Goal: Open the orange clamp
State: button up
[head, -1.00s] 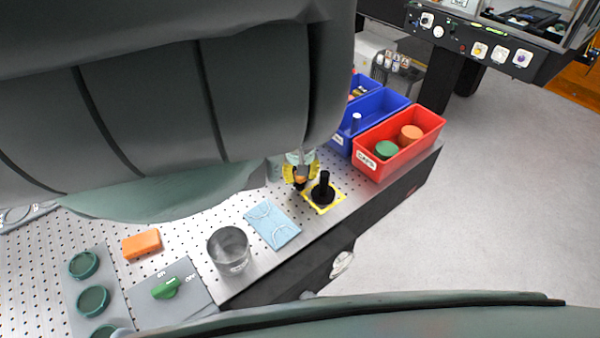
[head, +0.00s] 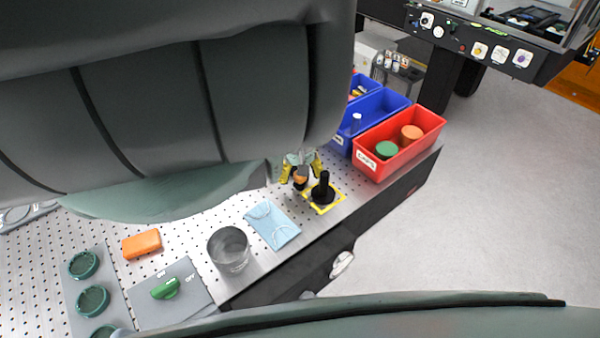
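A small orange part with a dark lower end (head: 301,174), which looks like the orange clamp, stands near the far right end of the perforated bench top. Whether it is open or closed is too small to tell. My gripper (head: 302,169), with yellow finger pads, is just above and around it. The fingers look spread, one on either side of the orange part, with no clear contact. My arm hides much of the bench behind and to the left.
A black post on a yellow-edged plate (head: 334,206) stands just right of the gripper. A red bin (head: 424,126) and blue bins (head: 384,109) are behind. A blue cloth (head: 281,236), metal cup (head: 230,262), orange block (head: 141,243) and green knob (head: 165,289) lie nearer.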

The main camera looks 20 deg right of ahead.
jog(key=shift+r, duration=0.1)
jog(key=shift+r, duration=3.65)
